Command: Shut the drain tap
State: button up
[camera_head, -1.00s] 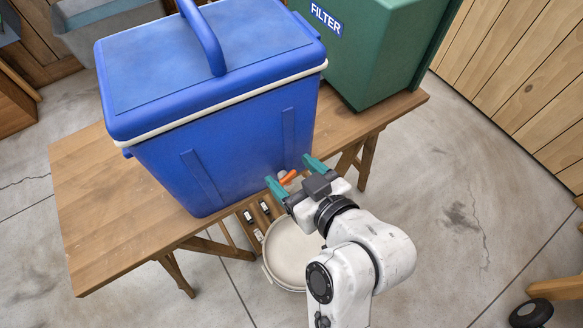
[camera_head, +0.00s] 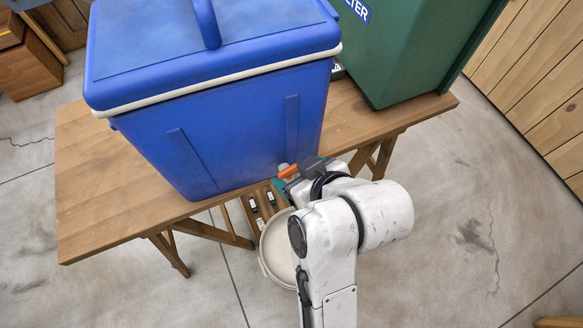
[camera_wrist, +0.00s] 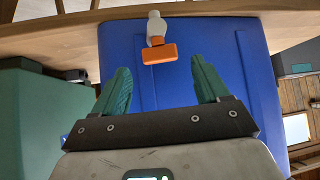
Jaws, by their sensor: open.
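The drain tap (camera_wrist: 155,26) is a white spout low on the front of the blue cooler (camera_head: 230,130). Its orange handle (camera_wrist: 159,54) lies crosswise in the wrist view, and it also shows in the head view (camera_head: 288,170). My gripper (camera_wrist: 160,70) is open and empty. Its teal fingers stand to either side of the handle's line, with the handle just beyond the fingertips and apart from them. In the head view my gripper is partly hidden behind my wrist, close to the tap.
The cooler stands on a wooden table (camera_head: 90,190). A green filter box (camera_head: 420,50) stands to its right. A pale round bucket (camera_head: 273,262) is below the table edge under the tap. Small items lie on a low slatted shelf (camera_head: 262,203). Floor is clear at right.

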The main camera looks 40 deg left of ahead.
aim_at(288, 171)
jog(key=shift+x, duration=1.65)
jog(key=shift+c, duration=0.4)
jog(key=c, duration=1)
jog(key=shift+s+m+t+p, duration=0.2)
jog(key=shift+m+t+p, duration=0.4)
jog(key=shift+m+p, duration=0.3)
jog(key=shift+o, duration=0.2)
jog(key=shift+f+m+t+h+p, duration=0.1)
jog(key=shift+m+t+h+p, duration=0.35)
jog(key=shift+m+t, duration=0.2)
jog(key=o, duration=1)
jog(key=shift+o, duration=0.2)
